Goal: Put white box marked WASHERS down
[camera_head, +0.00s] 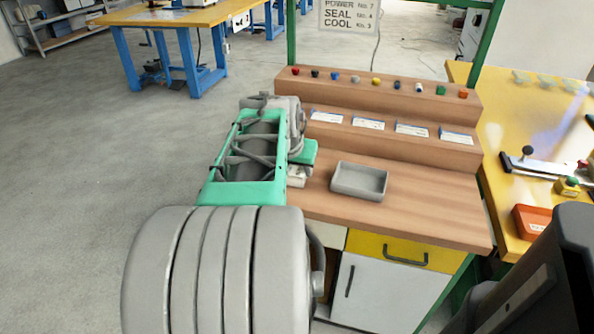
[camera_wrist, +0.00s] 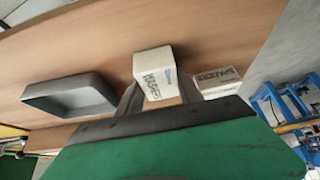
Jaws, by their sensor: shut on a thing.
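The white box marked WASHERS (camera_wrist: 155,74) sits between the two fingers of my gripper (camera_wrist: 158,90) in the wrist view. My gripper is shut on it, and its dark fingers show on either side. The wrist view does not settle whether the box touches the wooden bench (camera_wrist: 225,30). In the head view my arm hides most of the gripper (camera_head: 303,157). A pale box (camera_head: 297,179) shows partly below it at the bench's left side; I cannot tell which box it is.
A second white box (camera_wrist: 218,82) with blurred lettering is just right of the held one in the wrist view. An empty grey tray (camera_head: 360,181) lies on the bench (camera_head: 420,205). Stepped shelves (camera_head: 400,150) with labels and coloured knobs rise behind. Bench surface right of the tray is clear.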

